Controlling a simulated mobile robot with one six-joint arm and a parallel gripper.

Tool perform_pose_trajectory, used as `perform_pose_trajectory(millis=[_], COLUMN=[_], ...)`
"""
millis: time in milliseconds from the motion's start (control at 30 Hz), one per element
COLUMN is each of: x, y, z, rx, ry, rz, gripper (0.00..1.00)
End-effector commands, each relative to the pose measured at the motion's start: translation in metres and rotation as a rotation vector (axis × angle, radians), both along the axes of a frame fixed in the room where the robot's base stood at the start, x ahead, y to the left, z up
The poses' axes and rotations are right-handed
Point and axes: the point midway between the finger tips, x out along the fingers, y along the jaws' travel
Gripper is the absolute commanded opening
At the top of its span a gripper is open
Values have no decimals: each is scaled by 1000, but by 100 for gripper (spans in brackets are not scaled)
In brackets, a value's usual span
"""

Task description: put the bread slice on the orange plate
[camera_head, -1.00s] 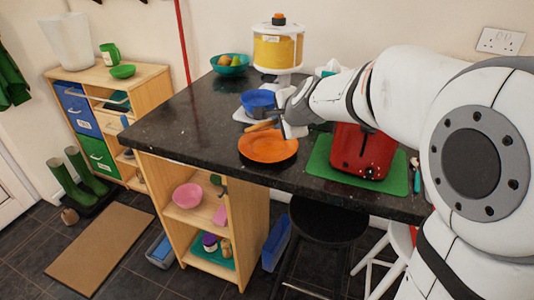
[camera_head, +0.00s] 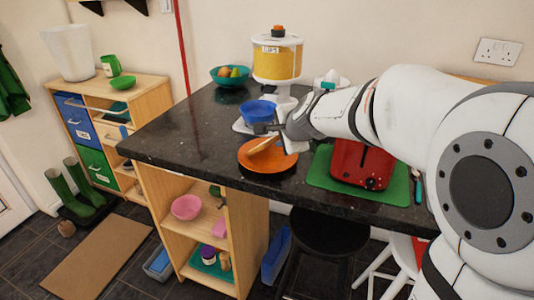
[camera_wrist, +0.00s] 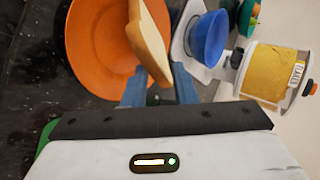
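The bread slice (camera_head: 264,145) is tan with a brown crust. In the wrist view the bread slice (camera_wrist: 148,38) stands edge-on between the two fingers. My gripper (camera_wrist: 160,80) is shut on its near end. In the head view my gripper (camera_head: 276,130) is at the back edge of the orange plate. The orange plate (camera_head: 256,164) lies on the dark counter, and the slice is tilted over its back part. I cannot tell whether the slice touches the plate. The orange plate (camera_wrist: 95,45) also shows beneath the slice in the wrist view.
A blue bowl (camera_head: 257,110) on a white scale stands just behind the plate. A red toaster (camera_head: 360,165) on a green mat (camera_head: 320,171) is to the right. A yellow-filled dispenser (camera_head: 277,60) and a teal fruit bowl (camera_head: 230,78) are farther back. The counter left of the plate is clear.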

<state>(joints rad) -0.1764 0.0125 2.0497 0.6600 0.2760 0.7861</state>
Motion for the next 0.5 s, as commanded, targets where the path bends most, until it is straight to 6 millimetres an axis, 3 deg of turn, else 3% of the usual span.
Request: perform_pose_trajectory(millis=[500], x=[-44], y=[-18], z=[43], rx=[0], ry=[-1], rz=[0], gripper=[25])
